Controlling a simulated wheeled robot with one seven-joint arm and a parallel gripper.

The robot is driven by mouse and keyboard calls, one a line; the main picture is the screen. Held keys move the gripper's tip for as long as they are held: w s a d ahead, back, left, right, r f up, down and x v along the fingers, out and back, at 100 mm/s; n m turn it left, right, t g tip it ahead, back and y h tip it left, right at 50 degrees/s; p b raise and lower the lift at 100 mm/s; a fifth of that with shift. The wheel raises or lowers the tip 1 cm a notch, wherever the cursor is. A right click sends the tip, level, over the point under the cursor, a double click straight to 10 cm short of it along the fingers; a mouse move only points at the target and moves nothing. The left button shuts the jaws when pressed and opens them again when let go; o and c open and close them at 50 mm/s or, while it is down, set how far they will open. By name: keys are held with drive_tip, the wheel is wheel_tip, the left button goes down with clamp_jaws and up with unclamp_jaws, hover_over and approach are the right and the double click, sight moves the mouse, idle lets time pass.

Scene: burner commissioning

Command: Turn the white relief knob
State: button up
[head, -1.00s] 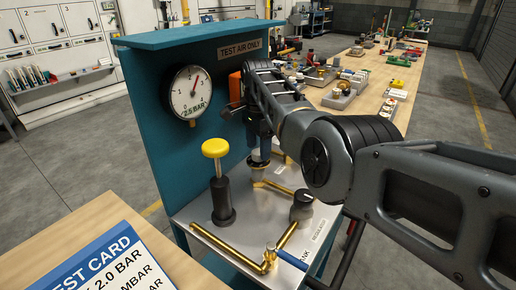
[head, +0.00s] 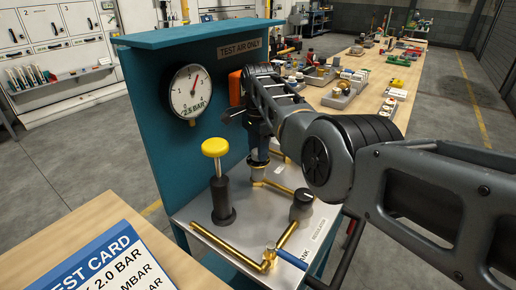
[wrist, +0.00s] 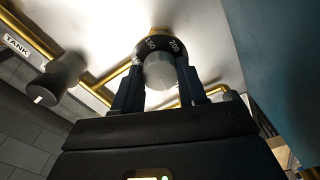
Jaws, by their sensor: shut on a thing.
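The white relief knob (wrist: 160,72) shows in the wrist view as a pale round cap. It rises from a black dial ring (wrist: 158,45) marked 150 and 200. My gripper (wrist: 158,85) is shut on the knob, one dark finger on each side. In the head view my gripper (head: 259,150) points down at the brass relief fitting (head: 258,173) on the bench plate. There the knob itself is hidden by the fingers.
A pressure gauge (head: 190,92) hangs on the blue back panel (head: 165,140). A yellow-topped hand pump (head: 218,180) and a black regulator knob (head: 302,202) stand close by. Brass pipes (head: 235,250) run along the plate. A test card (head: 100,260) is at lower left.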

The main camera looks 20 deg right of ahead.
drive_tip(key=shift+n, duration=0.4)
drive_tip(key=shift+c, duration=0.2)
drive_tip(key=n, duration=0.4)
drive_tip(key=shift+n, duration=0.4)
drive_tip(key=n, duration=1.2)
drive_tip(key=shift+n, duration=0.4)
drive_tip(key=n, duration=0.5)
drive_tip(key=shift+r, duration=0.1)
drive_tip(key=shift+n, duration=0.3)
drive_tip(key=o, duration=1.1)
drive_tip(key=shift+c, duration=0.2)
